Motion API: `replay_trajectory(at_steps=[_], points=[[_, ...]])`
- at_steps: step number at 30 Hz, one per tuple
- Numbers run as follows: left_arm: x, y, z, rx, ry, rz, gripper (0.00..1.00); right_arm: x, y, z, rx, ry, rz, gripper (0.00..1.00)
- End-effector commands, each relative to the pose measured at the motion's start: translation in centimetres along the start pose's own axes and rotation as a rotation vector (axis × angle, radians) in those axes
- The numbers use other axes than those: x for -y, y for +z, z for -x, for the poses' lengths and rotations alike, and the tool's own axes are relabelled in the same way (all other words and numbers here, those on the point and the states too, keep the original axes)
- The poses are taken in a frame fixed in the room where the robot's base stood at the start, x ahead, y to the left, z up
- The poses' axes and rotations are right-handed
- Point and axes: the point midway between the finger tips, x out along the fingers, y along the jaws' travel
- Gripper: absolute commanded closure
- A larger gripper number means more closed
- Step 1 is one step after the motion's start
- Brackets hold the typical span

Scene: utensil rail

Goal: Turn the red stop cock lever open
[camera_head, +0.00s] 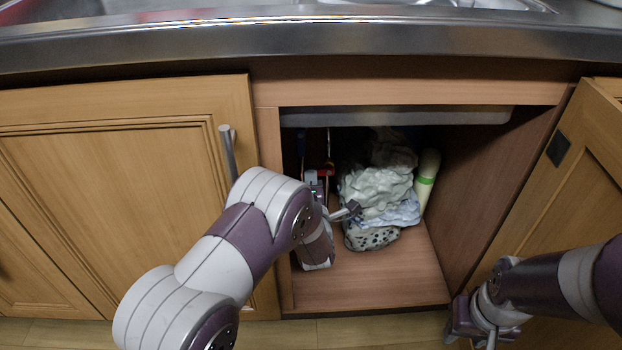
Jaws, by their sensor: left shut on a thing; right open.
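The red stop cock lever (326,172) shows as a small patch of red on the thin pipework, inside the left part of the open cupboard. My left gripper (318,183) reaches into the cupboard and is shut on the lever. My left wrist and gripper hide much of the valve, and the lever's exact angle cannot be told. My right gripper (476,334) is open and empty, low at the right, outside the cupboard near the open door.
A crumpled pale cloth bundle (376,190) lies close to the right of my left gripper. A pale green bottle (427,172) stands behind it. The cupboard floor (400,275) is clear in front. The open door (570,170) is at the right; the steel counter (300,42) is above.

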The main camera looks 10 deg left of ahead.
Motion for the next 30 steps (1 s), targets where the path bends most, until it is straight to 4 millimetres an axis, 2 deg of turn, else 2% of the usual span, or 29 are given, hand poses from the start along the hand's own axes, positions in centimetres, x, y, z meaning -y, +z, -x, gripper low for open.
replay_trajectory(at_steps=[18, 30], points=[[2.1, 0.3, 0.1, -0.001, -0.003, 0.422, 1.00, 0.0, 0.3, -2.5, 0.000, 0.000, 0.000, 0.57], [2.5, 0.6, 0.1, -0.001, -0.003, 0.550, 1.00, 0.0, 0.4, -3.1, 0.000, 0.000, 0.000, 0.57]])
